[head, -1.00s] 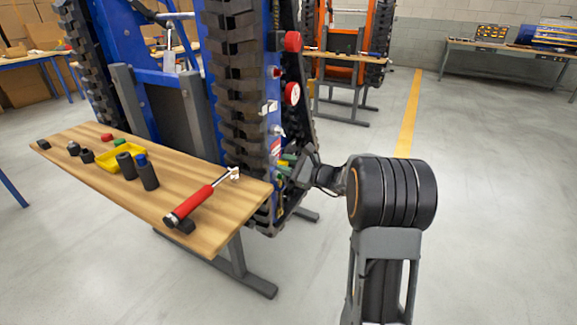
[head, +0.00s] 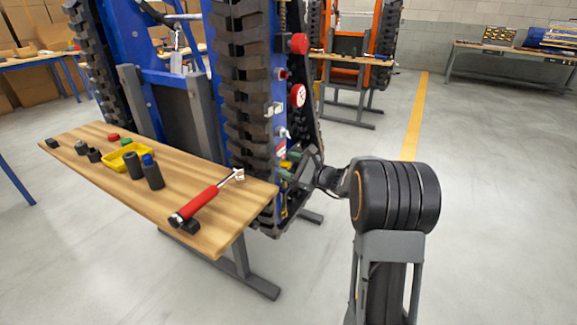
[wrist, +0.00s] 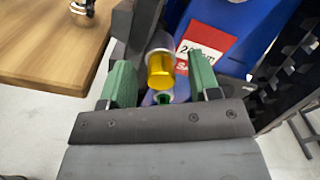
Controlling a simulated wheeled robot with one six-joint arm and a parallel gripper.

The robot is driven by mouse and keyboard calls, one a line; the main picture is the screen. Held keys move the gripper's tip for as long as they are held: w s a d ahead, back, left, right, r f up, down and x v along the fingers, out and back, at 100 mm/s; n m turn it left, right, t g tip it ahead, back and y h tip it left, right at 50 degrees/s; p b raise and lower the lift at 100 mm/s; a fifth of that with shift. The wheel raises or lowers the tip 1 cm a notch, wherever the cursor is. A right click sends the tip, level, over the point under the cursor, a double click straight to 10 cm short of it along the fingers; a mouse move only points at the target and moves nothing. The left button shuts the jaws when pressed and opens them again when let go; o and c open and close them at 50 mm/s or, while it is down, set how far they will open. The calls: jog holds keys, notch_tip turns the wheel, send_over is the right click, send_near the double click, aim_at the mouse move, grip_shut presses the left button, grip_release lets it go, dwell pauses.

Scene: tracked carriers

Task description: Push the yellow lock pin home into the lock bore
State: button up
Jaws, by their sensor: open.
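The yellow lock pin (wrist: 160,72) shows in the wrist view with its rounded yellow end toward the camera. Its other end meets a grey collar (wrist: 160,43) on the blue carrier frame. How deep it sits in the bore cannot be seen. My gripper (wrist: 160,62) is open, with one green finger on each side of the pin and a visible gap to both. In the head view my gripper (head: 291,170) is at the lower side of the blue carrier (head: 279,105), beside the track, and partly hides the pin area.
A red and white label (wrist: 207,42) is behind the right finger. A small green-ringed round part (wrist: 163,98) lies below the pin. The wooden bench (head: 120,192) with a red-handled torque wrench (head: 203,200) stands left. Black track links (head: 245,110) are close.

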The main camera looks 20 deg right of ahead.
jog(key=p+v, duration=0.1)
jog(key=v, duration=1.2)
jog(key=shift+s+d+p, duration=0.2)
jog(key=shift+s+p, duration=0.1)
